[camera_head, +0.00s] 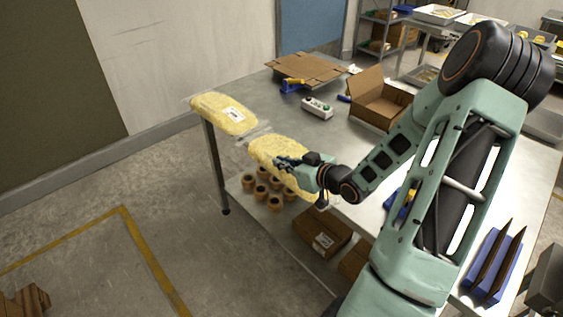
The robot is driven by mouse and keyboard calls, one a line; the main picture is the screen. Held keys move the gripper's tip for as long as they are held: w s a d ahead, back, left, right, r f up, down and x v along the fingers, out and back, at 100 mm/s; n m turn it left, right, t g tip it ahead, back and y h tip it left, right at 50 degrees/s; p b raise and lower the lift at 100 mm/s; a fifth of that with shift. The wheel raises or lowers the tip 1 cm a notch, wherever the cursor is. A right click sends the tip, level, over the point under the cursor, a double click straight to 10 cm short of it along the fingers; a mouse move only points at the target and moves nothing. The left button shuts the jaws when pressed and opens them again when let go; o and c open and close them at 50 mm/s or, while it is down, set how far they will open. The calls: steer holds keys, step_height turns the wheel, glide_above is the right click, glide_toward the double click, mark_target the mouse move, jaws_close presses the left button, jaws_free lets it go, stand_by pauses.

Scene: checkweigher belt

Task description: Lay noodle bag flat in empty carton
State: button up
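Two clear-wrapped yellow noodle bags show in the head view. One noodle bag (225,112) with a white label lies at the table's far left corner. The nearer noodle bag (264,147) is at the table's left edge, partly covered by my gripper (284,162). My gripper is at this bag's near side; its fingers are small and dark, and I cannot tell whether they are closed on the bag. I also cannot tell whether the bag rests on the table or hangs clear of it. An open brown carton (368,112) stands on the table to the right, flaps up; its visible inside looks empty.
Tape rolls (262,190) and a closed carton (322,234) sit on the lower shelf. A blue rack (487,272) stands at the right.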

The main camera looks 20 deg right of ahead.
steer(key=o, duration=0.4)
steer(key=shift+c, duration=0.2)
steer(key=shift+r, duration=0.2)
steer(key=p+v, duration=0.2)
steer(key=v, duration=1)
steer(key=shift+f, duration=0.1)
